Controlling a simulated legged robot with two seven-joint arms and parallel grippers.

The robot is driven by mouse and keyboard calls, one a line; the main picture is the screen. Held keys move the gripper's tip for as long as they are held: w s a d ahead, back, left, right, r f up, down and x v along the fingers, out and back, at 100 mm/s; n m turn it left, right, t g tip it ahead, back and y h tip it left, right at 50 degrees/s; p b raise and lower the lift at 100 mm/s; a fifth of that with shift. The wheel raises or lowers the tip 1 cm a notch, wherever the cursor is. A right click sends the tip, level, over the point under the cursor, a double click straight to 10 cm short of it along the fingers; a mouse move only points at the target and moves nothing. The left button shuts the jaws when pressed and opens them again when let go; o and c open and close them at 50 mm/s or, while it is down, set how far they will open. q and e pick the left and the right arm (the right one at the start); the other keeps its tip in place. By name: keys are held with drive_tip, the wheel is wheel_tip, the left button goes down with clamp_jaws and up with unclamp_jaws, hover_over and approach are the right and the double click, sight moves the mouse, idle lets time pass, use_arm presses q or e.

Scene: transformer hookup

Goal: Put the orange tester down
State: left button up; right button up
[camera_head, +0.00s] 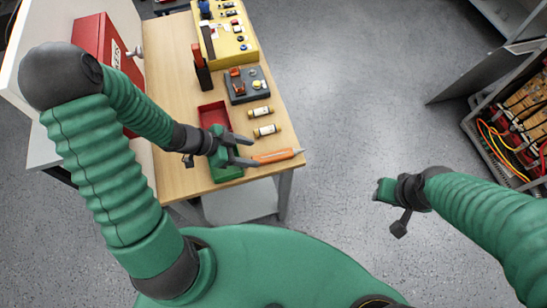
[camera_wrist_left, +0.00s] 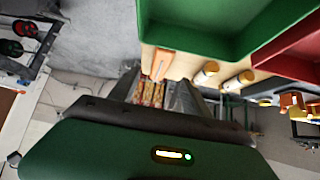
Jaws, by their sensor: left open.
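The orange tester (camera_head: 276,156) lies on the front right part of the wooden table, its thin pale tip pointing right over or near the edge. It also shows in the left wrist view (camera_wrist_left: 163,62), just beyond the fingers. My left gripper (camera_head: 251,151) is open at the tester's left end. One fingertip is close to that end; I cannot tell whether they touch. In the left wrist view the dark fingers (camera_wrist_left: 158,92) are spread apart. My right gripper (camera_head: 383,190) is off the table over the floor, and its jaw state is unclear.
Red (camera_head: 212,114) and green (camera_head: 226,172) bins stand beside my left gripper. Several cylindrical fuses (camera_head: 264,130), a dark switch box (camera_head: 247,85) and a yellow panel (camera_head: 232,45) are farther back. A red box (camera_head: 92,38) is at left. An open cabinet (camera_head: 515,125) stands right.

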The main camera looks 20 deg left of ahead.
sight(271, 155)
use_arm(q)
drive_tip(key=x, duration=0.3)
drive_tip(key=shift+w+f+b, duration=0.15)
drive_tip(key=shift+f+b, duration=0.1)
drive_tip(key=shift+b, duration=0.1)
drive_tip(key=b+x, duration=0.1)
drive_tip(key=x, duration=0.4)
drive_tip(key=shift+d+r+b, duration=0.15)
drive_tip(key=shift+r+b, duration=0.1)
drive_tip(key=shift+b, duration=0.05)
drive_tip(key=shift+w+d+f, duration=0.15)
drive_tip(key=shift+w, duration=0.05)
clamp_jaws()
